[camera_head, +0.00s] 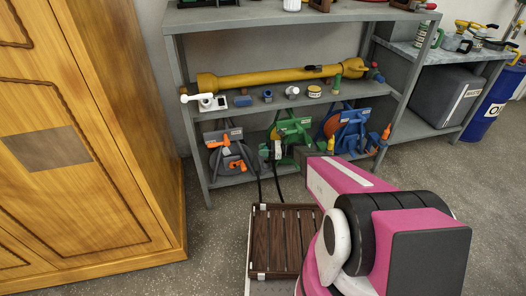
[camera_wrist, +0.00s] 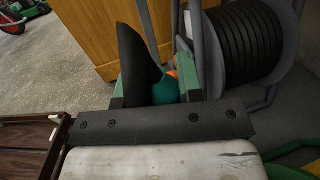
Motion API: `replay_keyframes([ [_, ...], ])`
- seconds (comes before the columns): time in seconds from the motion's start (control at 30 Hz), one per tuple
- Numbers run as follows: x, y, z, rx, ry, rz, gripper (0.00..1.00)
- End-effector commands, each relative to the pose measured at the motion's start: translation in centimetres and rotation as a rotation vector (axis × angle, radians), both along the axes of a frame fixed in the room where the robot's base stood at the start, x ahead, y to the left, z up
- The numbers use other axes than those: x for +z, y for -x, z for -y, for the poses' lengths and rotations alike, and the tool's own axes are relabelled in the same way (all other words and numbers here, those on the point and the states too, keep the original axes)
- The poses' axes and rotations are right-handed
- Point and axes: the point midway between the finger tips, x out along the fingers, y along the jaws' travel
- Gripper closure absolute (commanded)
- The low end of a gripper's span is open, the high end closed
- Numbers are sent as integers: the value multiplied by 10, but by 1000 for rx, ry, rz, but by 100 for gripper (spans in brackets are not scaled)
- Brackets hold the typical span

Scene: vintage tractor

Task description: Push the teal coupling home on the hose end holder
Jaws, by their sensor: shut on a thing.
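In the wrist view my gripper (camera_wrist: 165,82) has a green finger on each side and is shut on the teal coupling (camera_wrist: 166,92). Only part of the coupling shows, low between the fingers. A dark curved piece (camera_wrist: 136,58) stands in front of its left side and hides some of it. A bit of orange shows just behind the coupling; I cannot tell whether it is the hose end holder, nor whether the coupling is seated. In the head view my gripper (camera_head: 270,152) is by the lower shelf, between the grey reel (camera_head: 226,150) and the green reel (camera_head: 293,127). The coupling cannot be made out there.
A reel of black hose (camera_wrist: 245,45) stands close on the right in the wrist view. The grey shelf unit (camera_head: 262,105) holds several parts above. A wooden cabinet (camera_head: 85,130) stands left, with bare floor between.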

Motion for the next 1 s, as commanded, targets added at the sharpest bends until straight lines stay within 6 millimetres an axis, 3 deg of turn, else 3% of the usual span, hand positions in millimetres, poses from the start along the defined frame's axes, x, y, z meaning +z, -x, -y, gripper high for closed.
replay_keyframes([
  [1.0, -2, 0, 0, -1, 0, -1, 91],
])
